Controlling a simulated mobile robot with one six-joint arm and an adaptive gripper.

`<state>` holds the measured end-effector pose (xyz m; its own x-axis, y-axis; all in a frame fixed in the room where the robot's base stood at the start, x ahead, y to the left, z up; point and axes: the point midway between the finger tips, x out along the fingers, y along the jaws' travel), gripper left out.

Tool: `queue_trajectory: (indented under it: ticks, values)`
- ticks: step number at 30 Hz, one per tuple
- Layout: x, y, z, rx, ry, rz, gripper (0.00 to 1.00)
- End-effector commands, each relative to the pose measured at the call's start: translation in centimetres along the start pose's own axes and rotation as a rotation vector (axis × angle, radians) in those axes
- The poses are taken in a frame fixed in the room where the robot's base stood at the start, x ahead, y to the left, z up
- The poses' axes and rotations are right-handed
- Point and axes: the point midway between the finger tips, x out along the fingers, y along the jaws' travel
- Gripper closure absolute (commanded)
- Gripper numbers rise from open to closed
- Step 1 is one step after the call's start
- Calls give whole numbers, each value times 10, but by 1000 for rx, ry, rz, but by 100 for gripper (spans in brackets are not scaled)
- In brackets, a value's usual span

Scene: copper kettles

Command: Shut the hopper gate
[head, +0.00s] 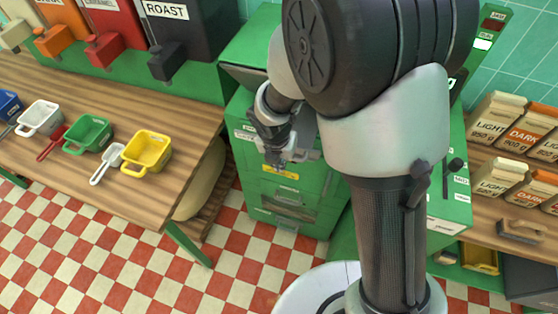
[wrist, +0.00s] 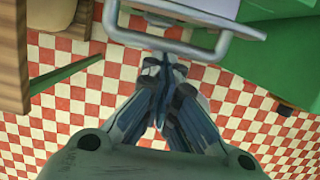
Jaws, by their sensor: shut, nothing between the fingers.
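My gripper (head: 278,163) is low in front of a green machine (head: 290,190) with several stacked panels. In the wrist view its fingers (wrist: 160,68) are together and empty, pointing at a grey metal bar (wrist: 188,52) shaped like a handle. The fingertips are close to the bar; I cannot tell whether they touch it. I cannot tell for sure whether this bar belongs to the hopper gate. My arm hides much of the machine in the head view. Other hoppers with spouts, one dark and marked ROAST (head: 190,30), stand at the upper left.
A wooden table at left (head: 100,180) holds white, green and yellow scoops (head: 148,152). A shelf at right (head: 490,220) holds labelled LIGHT and DARK bags (head: 497,172). The checkered floor (head: 235,255) is open in front.

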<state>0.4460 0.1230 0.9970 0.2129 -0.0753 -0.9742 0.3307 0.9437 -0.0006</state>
Motion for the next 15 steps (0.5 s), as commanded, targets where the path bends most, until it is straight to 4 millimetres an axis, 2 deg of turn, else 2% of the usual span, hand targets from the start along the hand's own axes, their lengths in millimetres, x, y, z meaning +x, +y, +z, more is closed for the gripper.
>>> queue_trajectory:
  ticks: [3,7,15]
  values:
    - [-2,-1,21,3,1,-2,100]
    - [2,-1,39,2,-1,-1,100]
    - [10,0,54,1,-3,2,100]
